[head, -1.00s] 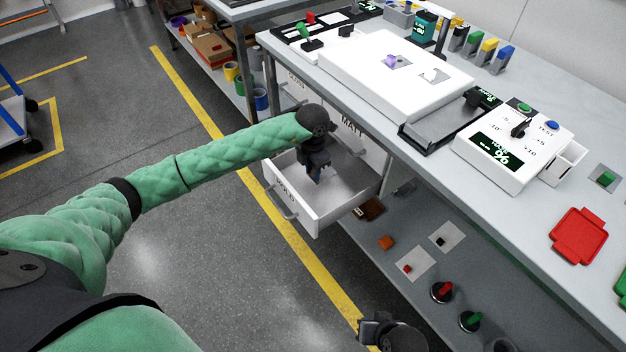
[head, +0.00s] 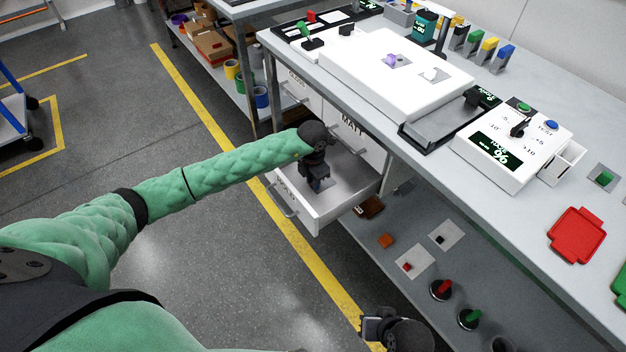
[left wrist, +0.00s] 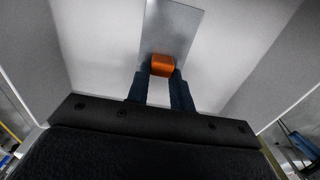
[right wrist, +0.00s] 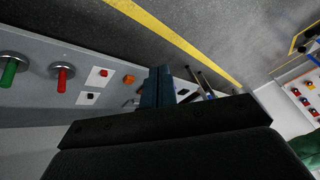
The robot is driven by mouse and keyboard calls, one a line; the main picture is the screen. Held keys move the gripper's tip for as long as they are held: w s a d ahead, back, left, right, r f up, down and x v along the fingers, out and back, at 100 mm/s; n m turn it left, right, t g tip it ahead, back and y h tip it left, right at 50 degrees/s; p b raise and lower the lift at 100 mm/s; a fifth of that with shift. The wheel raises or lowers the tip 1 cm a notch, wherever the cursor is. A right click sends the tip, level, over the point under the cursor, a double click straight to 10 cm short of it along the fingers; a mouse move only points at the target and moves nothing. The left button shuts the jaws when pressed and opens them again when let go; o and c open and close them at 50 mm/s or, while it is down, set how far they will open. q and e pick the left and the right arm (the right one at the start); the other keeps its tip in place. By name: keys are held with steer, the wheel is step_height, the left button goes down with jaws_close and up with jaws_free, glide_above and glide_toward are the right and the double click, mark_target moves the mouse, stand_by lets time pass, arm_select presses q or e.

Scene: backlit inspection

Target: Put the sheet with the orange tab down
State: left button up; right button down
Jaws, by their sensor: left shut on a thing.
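My left gripper (head: 318,184) is down inside an open white drawer (head: 347,206) under the bench. In the left wrist view, its two dark fingers (left wrist: 162,75) are shut on an orange tab (left wrist: 163,64). The tab is on a thin grey sheet (left wrist: 172,24), which stretches away over the pale drawer floor. Whether the sheet touches the floor I cannot tell. In the head view the sheet is hidden by my gripper. My right gripper (head: 372,328) is low at the bottom of the head view. Its fingers (right wrist: 158,86) are together and empty in the right wrist view.
Drawer walls rise on both sides of my left gripper. A drawer front marked MATT (head: 352,130) stands beside it, and the bench top (head: 400,165) overhangs. A lower shelf (head: 412,240) carries an orange block (head: 386,241) and red and green knobs.

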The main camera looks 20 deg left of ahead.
arm_select(q)
steer(key=shift+f, duration=0.1)
steer(key=o, duration=0.9)
steer(key=shift+o, duration=0.2)
arm_select(e)
steer(key=shift+f, duration=0.45)
steer(key=shift+r, duration=0.1)
arm_select(q)
steer(key=shift+r, duration=0.4)
step_height(320, 180, up, 12)
steer(key=b, duration=0.1)
steer(key=shift+f+b, duration=0.25)
steer(key=shift+b, duration=0.1)
arm_select(e)
step_height(320, 180, down, 7)
steer(key=shift+w+a+t, duration=0.3)
steer(key=shift+w, duration=0.15)
